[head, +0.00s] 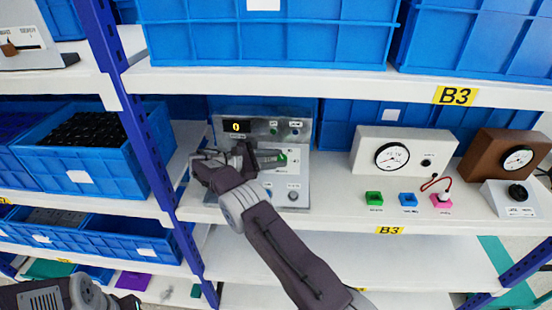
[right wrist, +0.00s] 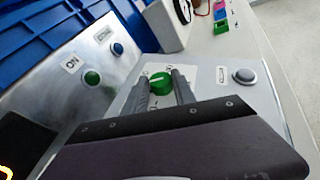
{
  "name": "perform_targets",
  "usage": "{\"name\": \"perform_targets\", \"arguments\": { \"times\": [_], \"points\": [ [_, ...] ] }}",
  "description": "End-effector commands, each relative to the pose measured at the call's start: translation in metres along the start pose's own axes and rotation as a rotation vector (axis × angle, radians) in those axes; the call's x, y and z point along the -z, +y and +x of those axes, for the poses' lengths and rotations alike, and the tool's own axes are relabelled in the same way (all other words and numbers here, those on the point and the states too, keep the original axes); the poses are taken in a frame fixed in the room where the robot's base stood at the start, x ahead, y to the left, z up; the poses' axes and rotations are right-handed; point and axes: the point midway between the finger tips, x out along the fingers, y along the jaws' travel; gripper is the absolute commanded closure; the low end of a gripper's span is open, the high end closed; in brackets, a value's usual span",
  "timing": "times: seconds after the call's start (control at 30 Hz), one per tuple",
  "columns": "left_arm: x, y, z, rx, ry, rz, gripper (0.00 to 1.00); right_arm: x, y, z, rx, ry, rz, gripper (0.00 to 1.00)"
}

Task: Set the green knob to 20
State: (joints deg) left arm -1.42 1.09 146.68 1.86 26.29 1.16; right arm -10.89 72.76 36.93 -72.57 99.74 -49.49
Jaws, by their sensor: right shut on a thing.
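The green knob (right wrist: 160,82) is a round dial with a pale pointer mark, on the sloped front of a silver control panel. In the head view a little of the green knob (head: 283,158) shows at the tips of my right gripper (head: 276,158). In the right wrist view the two fingers of my right gripper (right wrist: 161,90) lie on either side of the knob, shut on it. The panel's display (head: 236,127) shows 0 in yellow. The scale around the knob is too small to read. My left arm shows at the bottom left; its jaws are not clear.
The control panel (head: 303,170) stands on the B3 shelf, with a green button (right wrist: 92,78), a blue button (right wrist: 117,49) and a grey button (right wrist: 244,75). To its right are a white meter box (head: 365,160) and small coloured blocks. A blue upright (head: 146,155) stands left.

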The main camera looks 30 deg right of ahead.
Motion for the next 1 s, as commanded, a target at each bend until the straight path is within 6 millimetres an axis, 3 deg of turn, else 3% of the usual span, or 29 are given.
{"name": "perform_targets", "arguments": {
  "times": [0.1,0.13,0.2,0.57,0.67,0.8,1.0],
  "points": [
    [0.0,0.0,0.0,0.0,0.0,0.0,0.64,0.0,-0.001,0.0,0.002,-0.002,-0.003,1.0],
    [0.0,0.0,0.0,0.0,0.0,0.0,0.64,0.0,-0.001,0.0,0.002,-0.002,-0.003,0.66],
    [0.0,0.0,0.0,0.0,0.0,0.0,0.64,0.0,-0.001,0.0,0.002,-0.001,-0.002,0.47],
    [0.0,0.0,0.001,0.0,0.0,0.0,0.64,-0.002,0.001,0.0,0.0,0.0,0.001,0.47],
    [-0.001,0.0,0.004,0.0,0.0,0.0,0.64,-0.011,0.004,-0.003,-0.001,0.0,0.002,0.47],
    [-0.001,0.0,0.01,0.0,0.0,0.0,0.64,-0.04,0.012,-0.008,0.0,0.0,0.005,0.47],
    [-0.003,-0.001,0.03,0.0,0.0,0.0,0.64,-0.058,-0.005,0.003,0.002,-0.001,-0.002,0.47]
  ]
}}
